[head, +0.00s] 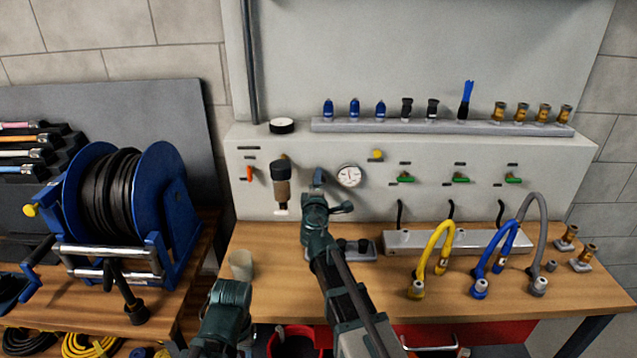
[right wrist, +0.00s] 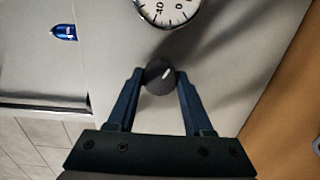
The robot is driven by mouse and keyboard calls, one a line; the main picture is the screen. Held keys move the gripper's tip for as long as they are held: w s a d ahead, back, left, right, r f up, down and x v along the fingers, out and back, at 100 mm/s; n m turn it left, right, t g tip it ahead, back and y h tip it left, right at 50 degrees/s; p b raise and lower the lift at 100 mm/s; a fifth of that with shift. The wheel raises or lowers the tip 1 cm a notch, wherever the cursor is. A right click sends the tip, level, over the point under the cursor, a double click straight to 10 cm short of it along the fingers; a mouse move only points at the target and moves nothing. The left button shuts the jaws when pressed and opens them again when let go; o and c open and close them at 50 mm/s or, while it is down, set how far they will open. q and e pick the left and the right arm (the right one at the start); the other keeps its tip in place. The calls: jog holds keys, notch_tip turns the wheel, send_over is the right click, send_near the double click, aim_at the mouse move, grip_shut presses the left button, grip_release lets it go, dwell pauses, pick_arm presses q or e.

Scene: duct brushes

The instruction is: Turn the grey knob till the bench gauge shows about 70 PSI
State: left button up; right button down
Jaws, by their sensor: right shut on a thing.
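The bench gauge (head: 348,176) is a round white dial on the grey panel; its needle is too small to read. It also shows in the right wrist view (right wrist: 166,8), cut off by the top edge, with no needle clear there. My right gripper (right wrist: 157,76) is shut on the knob, one finger on each side. In the head view my right gripper (head: 318,180) is left of the gauge and hides the knob. My left arm shows low in the head view, its jaws hidden.
A filter unit (head: 282,182) and an orange lever (head: 250,174) are left of my right gripper. Green valves (head: 405,177) and hoses (head: 437,250) are to the right. A beige cup-like thing (head: 240,264) is by my left arm; a blue hose reel (head: 165,195) stands farther left.

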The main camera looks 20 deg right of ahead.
dwell(0.4)
jog(key=shift+c, duration=1.5)
grip_release()
jog(key=shift+s, duration=0.2)
